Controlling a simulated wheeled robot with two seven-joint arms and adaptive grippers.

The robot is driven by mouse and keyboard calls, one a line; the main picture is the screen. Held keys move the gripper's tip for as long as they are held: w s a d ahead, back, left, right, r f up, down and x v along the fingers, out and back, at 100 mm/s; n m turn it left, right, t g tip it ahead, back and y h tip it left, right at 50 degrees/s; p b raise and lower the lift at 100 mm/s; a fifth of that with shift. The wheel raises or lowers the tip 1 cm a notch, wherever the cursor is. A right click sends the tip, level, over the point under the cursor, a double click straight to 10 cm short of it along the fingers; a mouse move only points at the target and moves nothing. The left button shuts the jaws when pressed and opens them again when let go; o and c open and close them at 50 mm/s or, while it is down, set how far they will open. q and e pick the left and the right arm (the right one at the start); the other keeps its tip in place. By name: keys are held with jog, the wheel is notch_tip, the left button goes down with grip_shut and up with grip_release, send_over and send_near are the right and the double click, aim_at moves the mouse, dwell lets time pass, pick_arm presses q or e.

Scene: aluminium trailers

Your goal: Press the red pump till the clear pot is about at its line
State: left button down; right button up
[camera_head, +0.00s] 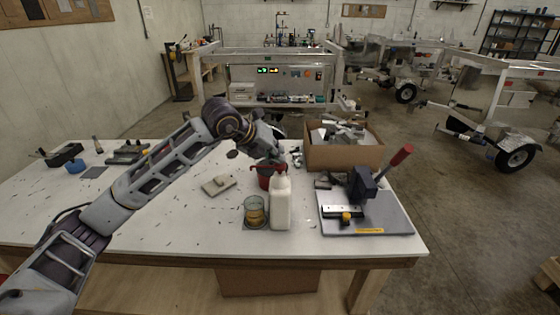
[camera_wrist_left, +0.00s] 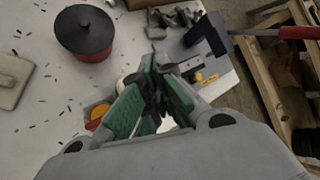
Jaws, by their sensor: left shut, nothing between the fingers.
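The white bottle (camera_head: 281,205) stands upright near the front edge of the workbench, with its red pump (camera_head: 282,169) on top. The clear pot (camera_head: 255,213) stands just left of it and holds amber liquid; its line is too small to make out. The amber liquid (camera_wrist_left: 98,114) also shows at the left of my gripper in the left wrist view. My left gripper (camera_head: 278,160) is shut and empty, right at or just above the pump head; I cannot tell if they touch. Its green-padded fingers (camera_wrist_left: 155,92) hide the pump in the wrist view. My right gripper is not in view.
A red tin with a black lid (camera_wrist_left: 85,36) stands behind the bottle. A grey base plate (camera_head: 385,218) with a red-handled press is at the right. A cardboard box (camera_head: 343,156) of metal parts sits behind. A beige block (camera_head: 218,185) lies left; the bench's front left is clear.

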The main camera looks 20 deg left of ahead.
pick_arm(q)
jog(key=shift+r+p, duration=0.6)
jog(key=shift+r, duration=0.6)
notch_tip(320, 180, up, 5)
jog(key=p, duration=0.2)
jog(key=shift+p, duration=0.4)
dwell(0.9)
